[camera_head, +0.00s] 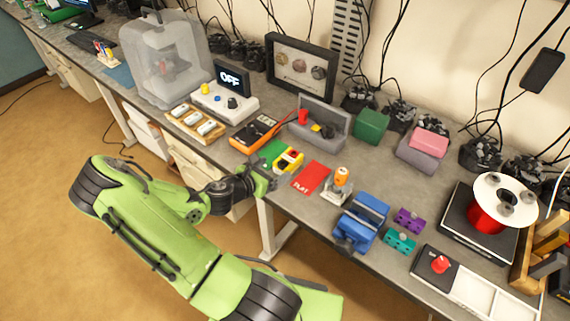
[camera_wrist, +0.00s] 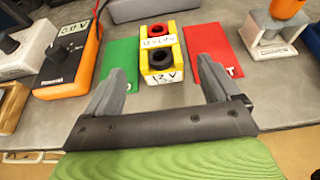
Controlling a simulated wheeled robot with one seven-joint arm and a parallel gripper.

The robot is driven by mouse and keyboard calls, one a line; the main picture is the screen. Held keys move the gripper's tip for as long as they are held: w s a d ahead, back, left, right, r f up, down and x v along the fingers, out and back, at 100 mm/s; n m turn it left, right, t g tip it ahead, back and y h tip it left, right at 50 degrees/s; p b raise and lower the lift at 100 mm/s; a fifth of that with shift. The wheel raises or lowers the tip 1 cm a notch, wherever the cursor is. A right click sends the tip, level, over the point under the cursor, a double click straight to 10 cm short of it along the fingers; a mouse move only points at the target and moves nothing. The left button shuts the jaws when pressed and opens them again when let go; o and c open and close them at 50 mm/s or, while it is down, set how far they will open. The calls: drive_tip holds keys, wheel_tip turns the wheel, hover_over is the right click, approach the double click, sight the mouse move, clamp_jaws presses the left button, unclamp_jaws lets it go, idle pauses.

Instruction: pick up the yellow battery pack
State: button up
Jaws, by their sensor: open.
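The yellow battery pack (camera_head: 288,160) stands on the grey bench between a green card and a red card. My gripper (camera_head: 268,176) is at the bench's front edge, just in front of the pack. In the wrist view my gripper (camera_wrist: 160,78) is open, one finger towards each side of the pack, with gaps between. Nothing is held.
The green card (camera_wrist: 122,58) lies left of the pack and the red card (camera_wrist: 215,58) right. An orange multimeter (camera_wrist: 72,48) stands further left. A small white stand with an orange top (camera_head: 339,187) and a blue vise (camera_head: 361,222) are to the right. A grey open tray (camera_head: 335,118) is behind.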

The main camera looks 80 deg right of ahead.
sight(284, 162)
drive_tip(key=x, duration=0.8)
drive_tip(key=shift+s+d, duration=0.2)
drive_tip(key=shift+d, duration=0.15)
drive_tip(key=shift+a, duration=0.1)
drive_tip(key=c, duration=1.3)
